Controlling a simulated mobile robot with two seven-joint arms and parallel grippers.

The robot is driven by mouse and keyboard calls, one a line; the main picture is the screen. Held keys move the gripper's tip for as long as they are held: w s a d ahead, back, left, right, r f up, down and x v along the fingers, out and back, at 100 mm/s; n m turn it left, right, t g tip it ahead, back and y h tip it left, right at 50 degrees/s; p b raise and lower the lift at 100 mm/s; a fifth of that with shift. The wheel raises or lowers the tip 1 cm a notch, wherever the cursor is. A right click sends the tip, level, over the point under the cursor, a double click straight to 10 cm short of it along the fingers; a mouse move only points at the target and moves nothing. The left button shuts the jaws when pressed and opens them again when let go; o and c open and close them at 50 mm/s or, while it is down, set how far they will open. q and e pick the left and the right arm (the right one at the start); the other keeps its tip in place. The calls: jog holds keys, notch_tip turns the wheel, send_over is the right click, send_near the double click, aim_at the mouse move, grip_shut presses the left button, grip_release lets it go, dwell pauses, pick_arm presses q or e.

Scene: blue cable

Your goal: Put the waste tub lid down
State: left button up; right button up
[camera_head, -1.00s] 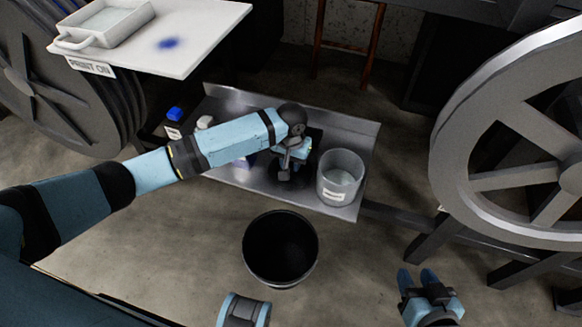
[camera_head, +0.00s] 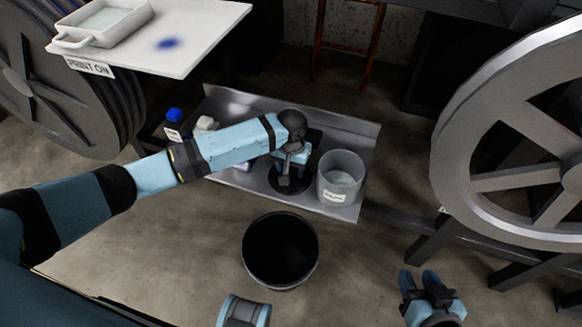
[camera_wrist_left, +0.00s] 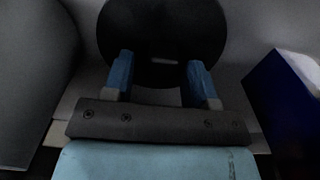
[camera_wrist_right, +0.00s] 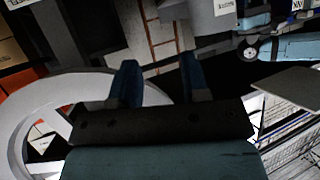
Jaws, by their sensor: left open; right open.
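The waste tub lid (camera_head: 303,184) is a black disc lying on the metal shelf (camera_head: 245,181). My left gripper (camera_head: 286,178) is over it, pointing down, and hides part of it. In the left wrist view the lid (camera_wrist_left: 150,25) lies beyond the two open fingers, with a small light bar on its face between them. Whether the fingers touch it I cannot tell. The black waste tub (camera_head: 281,252) stands uncovered on the floor in front of the shelf. My right gripper (camera_head: 418,278) is open and empty, low at the right.
A grey labelled bucket (camera_head: 340,178) stands close to the right of the lid on the shelf. A blue-capped bottle (camera_head: 174,122) and a pale-capped one (camera_head: 204,125) are at the left. A large spoked wheel (camera_head: 520,140) fills the right side. The floor around the tub is clear.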

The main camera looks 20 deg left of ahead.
pick_arm(q)
notch_tip(320, 180, up, 12)
jog(key=p, duration=0.3)
jog(key=shift+s+f, duration=0.1)
jog(key=shift+f, duration=0.1)
dwell(0.3)
